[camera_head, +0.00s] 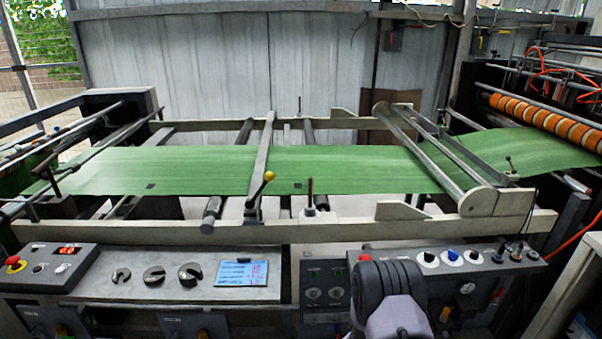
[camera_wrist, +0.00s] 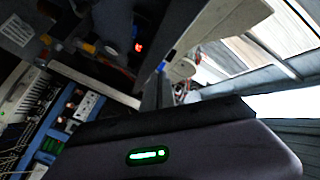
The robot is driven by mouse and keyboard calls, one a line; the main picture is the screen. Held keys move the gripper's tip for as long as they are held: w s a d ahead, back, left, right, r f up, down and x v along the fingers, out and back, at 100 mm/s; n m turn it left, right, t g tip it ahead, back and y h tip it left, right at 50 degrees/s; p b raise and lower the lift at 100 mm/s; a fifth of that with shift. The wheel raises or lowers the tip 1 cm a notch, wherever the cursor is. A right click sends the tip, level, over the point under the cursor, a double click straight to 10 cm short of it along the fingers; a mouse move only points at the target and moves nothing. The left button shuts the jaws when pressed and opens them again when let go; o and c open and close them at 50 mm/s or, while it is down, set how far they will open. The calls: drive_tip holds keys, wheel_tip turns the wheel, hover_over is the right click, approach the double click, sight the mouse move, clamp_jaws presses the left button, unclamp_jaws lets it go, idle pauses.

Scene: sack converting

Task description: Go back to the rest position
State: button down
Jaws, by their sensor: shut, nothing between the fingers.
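My gripper (camera_wrist: 160,78) shows in the wrist view. Its dark housing with a green light fills the bottom of that view, and its narrow grey fingers stand shut above the housing, with nothing between them. In the head view a dark and grey part of my arm rises at the bottom, right of centre, in front of the control panel (camera_head: 325,275). The fingers cannot be made out in the head view. The green sack web (camera_head: 190,170) runs flat across the machine, behind my arm and apart from it.
A front rail (camera_head: 330,231) crosses the machine. A red stop button (camera_head: 14,261) is at far left. Knobs (camera_head: 451,256) stand close right of my arm. An orange-striped roller (camera_head: 545,121) is at right.

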drive_tip(key=a+r+n+y, duration=0.2)
drive_tip(key=a+r+y, duration=0.25)
drive_tip(key=r, duration=0.65)
drive_tip(key=a+r+n+y, duration=0.2)
drive_tip(key=a+r+y, duration=0.3)
drive_tip(key=r, duration=0.6)
drive_tip(key=s+a+r+n+g+y, duration=0.1)
drive_tip(key=s+a+r+n+y, duration=0.15)
drive_tip(key=s, duration=0.45)
drive_tip(key=s+a+r+n+g+y, duration=0.1)
drive_tip(key=s+a+r+n+g, duration=0.2)
drive_tip(key=s, duration=0.5)
drive_tip(key=s+a+r+n+y, duration=0.1)
drive_tip(key=s+a+r+n, duration=0.1)
drive_tip(key=s+a, duration=0.35)
drive_tip(key=s+f+n+g, duration=0.1)
drive_tip(key=s+n+g, duration=0.1)
drive_tip(key=s, duration=1.3)
drive_tip(key=shift+s+d+f+n+g, duration=0.25)
drive_tip(key=shift+s+f+n+g, duration=0.05)
drive_tip(key=shift+f+n, duration=0.1)
